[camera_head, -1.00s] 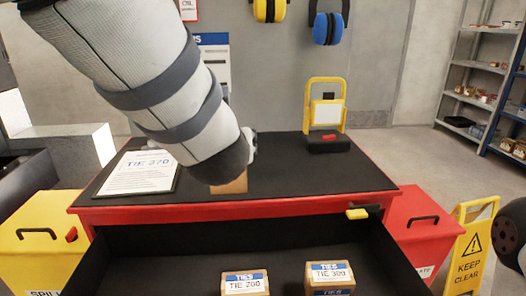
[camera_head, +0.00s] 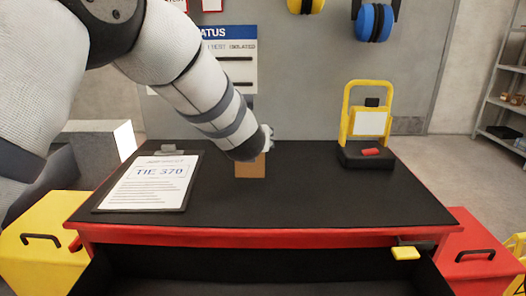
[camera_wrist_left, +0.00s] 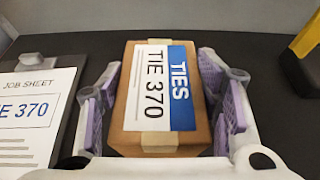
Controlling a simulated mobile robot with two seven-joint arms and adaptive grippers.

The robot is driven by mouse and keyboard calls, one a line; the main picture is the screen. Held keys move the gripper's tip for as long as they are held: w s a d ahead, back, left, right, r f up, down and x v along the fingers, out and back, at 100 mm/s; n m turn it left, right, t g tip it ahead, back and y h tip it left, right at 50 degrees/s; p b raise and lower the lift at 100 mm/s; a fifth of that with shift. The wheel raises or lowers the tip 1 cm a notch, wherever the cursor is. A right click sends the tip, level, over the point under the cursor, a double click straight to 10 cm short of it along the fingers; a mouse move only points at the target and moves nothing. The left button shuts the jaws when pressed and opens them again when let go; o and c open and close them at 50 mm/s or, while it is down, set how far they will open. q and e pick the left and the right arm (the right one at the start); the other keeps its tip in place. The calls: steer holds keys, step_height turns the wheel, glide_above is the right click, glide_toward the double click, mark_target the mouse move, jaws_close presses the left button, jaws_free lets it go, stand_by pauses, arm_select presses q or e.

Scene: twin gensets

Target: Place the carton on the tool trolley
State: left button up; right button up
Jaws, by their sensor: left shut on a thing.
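The brown carton (camera_head: 250,168) has a white and blue label reading TIES, TIE 370, clear in the left wrist view (camera_wrist_left: 155,85). My left gripper (camera_head: 262,150) is shut on it, with a purple-padded finger on each side. The tool trolley (camera_head: 310,190) is red with a black top. The carton is over the middle of that top, right of the job sheet; I cannot tell whether its base touches. The arm hides part of it in the head view. My right gripper is not in view.
The TIE 370 job sheet clipboard (camera_head: 150,183) lies at the trolley's left. A yellow frame on a black base (camera_head: 368,156) stands at the back right. An open drawer (camera_head: 250,272) shows in front. The top between carton and yellow frame is clear.

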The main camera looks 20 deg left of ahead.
arm_select(q)
steer(key=shift+w+a+f, duration=0.1)
steer(key=shift+w+f, duration=0.05)
steer(key=shift+f, duration=0.7)
steer(key=shift+w+f, duration=0.15)
steer(key=shift+f, duration=0.65)
steer(key=shift+f, duration=0.1)
steer(key=shift+f, duration=0.15)
steer(key=o, duration=1.3)
